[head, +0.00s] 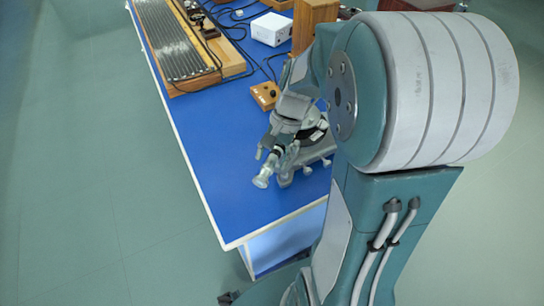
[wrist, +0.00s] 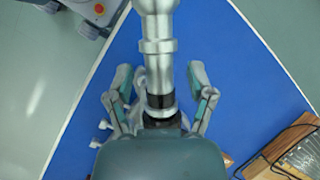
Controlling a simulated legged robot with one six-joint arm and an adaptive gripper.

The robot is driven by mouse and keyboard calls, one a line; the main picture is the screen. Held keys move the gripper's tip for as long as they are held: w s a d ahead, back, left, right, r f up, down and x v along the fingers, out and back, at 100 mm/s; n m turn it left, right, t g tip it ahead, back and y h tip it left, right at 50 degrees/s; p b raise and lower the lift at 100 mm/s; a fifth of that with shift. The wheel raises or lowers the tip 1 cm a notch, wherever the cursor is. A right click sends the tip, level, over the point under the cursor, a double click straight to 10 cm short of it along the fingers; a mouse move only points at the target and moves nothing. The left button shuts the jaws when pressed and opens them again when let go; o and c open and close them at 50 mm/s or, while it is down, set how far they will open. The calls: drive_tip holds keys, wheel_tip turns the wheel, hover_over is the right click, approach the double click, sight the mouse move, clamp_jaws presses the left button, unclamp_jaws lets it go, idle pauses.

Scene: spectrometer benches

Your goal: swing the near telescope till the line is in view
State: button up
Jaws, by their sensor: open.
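The near telescope (head: 265,176) is a silvery tube on the spectrometer, pointing toward the near left part of the bench. In the wrist view the telescope (wrist: 157,45) runs up the middle, with a dark ring lower down. My gripper (wrist: 160,74) is open, with one finger on each side of the tube and a visible gap on both sides. In the head view my gripper (head: 277,140) is over the spectrometer and partly hidden by my arm. The spectrometer base (head: 318,155) shows beside it; much of the instrument is hidden. No spectral line is visible.
The blue bench top (head: 215,150) is clear left of the spectrometer, up to its pale edge. A small wooden box (head: 265,96) with cables sits behind. A long ribbed wooden board (head: 178,50) and a white box (head: 271,29) stand farther back.

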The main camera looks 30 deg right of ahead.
drive_tip(key=v, duration=1.1)
drive_tip(key=shift+d+r, duration=0.15)
drive_tip(key=shift+r, duration=0.25)
drive_tip(key=shift+w, duration=0.15)
drive_tip(key=s+a+r+n+t+h, duration=0.1)
drive_tip(key=s+a+n+t+h, duration=0.3)
drive_tip(key=s+a+n+t, duration=0.3)
drive_tip(key=s+a+n, duration=0.3)
drive_tip(key=shift+a+h, duration=0.2)
drive_tip(key=shift+h, duration=0.1)
drive_tip(key=shift+s+r, duration=0.1)
drive_tip(key=shift+r, duration=0.05)
idle(1.0)
drive_tip(key=shift+c, duration=0.9)
